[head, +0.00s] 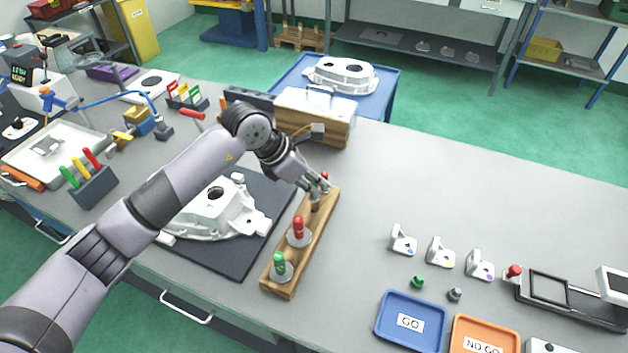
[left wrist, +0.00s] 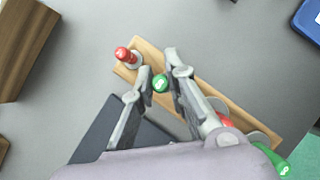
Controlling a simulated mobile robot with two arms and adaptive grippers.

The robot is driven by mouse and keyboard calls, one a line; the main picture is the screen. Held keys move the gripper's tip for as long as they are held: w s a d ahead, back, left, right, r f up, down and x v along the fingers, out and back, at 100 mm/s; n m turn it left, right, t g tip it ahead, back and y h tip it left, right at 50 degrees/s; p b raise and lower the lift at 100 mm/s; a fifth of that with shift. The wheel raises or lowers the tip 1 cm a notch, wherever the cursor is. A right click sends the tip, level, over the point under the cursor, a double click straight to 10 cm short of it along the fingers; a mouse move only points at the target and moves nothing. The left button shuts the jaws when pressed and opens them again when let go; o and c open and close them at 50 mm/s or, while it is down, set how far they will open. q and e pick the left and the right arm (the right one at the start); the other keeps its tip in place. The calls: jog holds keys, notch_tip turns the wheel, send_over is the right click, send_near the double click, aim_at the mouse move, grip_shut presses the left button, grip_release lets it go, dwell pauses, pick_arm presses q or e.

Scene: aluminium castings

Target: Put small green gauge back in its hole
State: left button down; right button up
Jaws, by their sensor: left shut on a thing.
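The wooden gauge rack (head: 311,245) lies on the grey bench and also shows in the left wrist view (left wrist: 196,88). My left gripper (head: 319,188) is over its far half, shut on the small green gauge, whose green top (left wrist: 160,83) shows between the fingertips (left wrist: 159,80). Its lower end is hidden, so I cannot tell whether it is in a hole. A red gauge (left wrist: 123,54) stands at the rack's far end. A larger red gauge (head: 298,228) and a larger green gauge (head: 279,262) stand toward the near end. My right gripper is not in view.
A white casting (head: 215,212) lies on a dark mat (head: 222,262) left of the rack. A wooden box (head: 330,125) stands behind it. Small brackets (head: 440,252), a blue GO tray (head: 388,338) and an orange NO GO tray (head: 462,343) are at right. The bench between is clear.

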pick_arm(q)
jog(key=shift+b, duration=0.3)
dwell(1.1)
jog(key=shift+f+b, duration=2.05)
jog(key=shift+b, duration=0.15)
jog(key=c, duration=1.5)
grip_release()
jog(key=v, duration=1.2)
jog(key=shift+r, duration=0.1)
